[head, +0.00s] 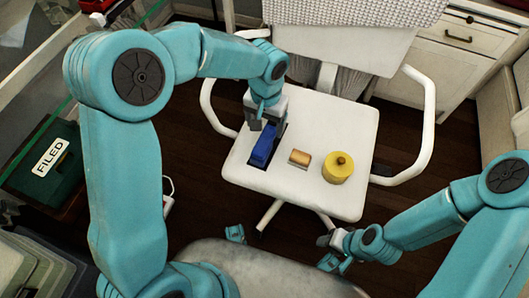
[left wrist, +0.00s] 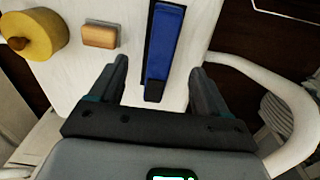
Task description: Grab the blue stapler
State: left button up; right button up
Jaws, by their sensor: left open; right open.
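The blue stapler (head: 263,146) lies on the white chair seat (head: 309,192), near its left edge in the head view. In the left wrist view the stapler (left wrist: 164,45) lies lengthwise ahead, its near end between the lines of the two fingers. My left gripper (head: 264,122) is open and empty above the stapler's far end. In the left wrist view its fingers (left wrist: 156,85) are apart, one on each side of the stapler's near end. I cannot tell the exact height gap. My right gripper (head: 328,250) is open and empty, low at the right, away from the seat.
A small orange-brown block (head: 300,158) and a round yellow container (head: 338,168) with a knob stand on the seat right of the stapler. White chair armrests (head: 421,130) curve at both sides. A green box marked FILED (head: 48,165) is at the left.

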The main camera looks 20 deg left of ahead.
aim_at(264, 141)
pick_arm(q)
jog(key=f+b, duration=0.1)
jog(key=f, duration=0.6)
jog(key=shift+a+b, duration=0.2)
jog(key=shift+b, duration=0.15)
notch_tip(264, 141, down, 5)
jog(key=shift+f+b, duration=0.15)
jog(key=shift+b, duration=1.1)
grip_shut()
jog(key=shift+r, duration=0.2)
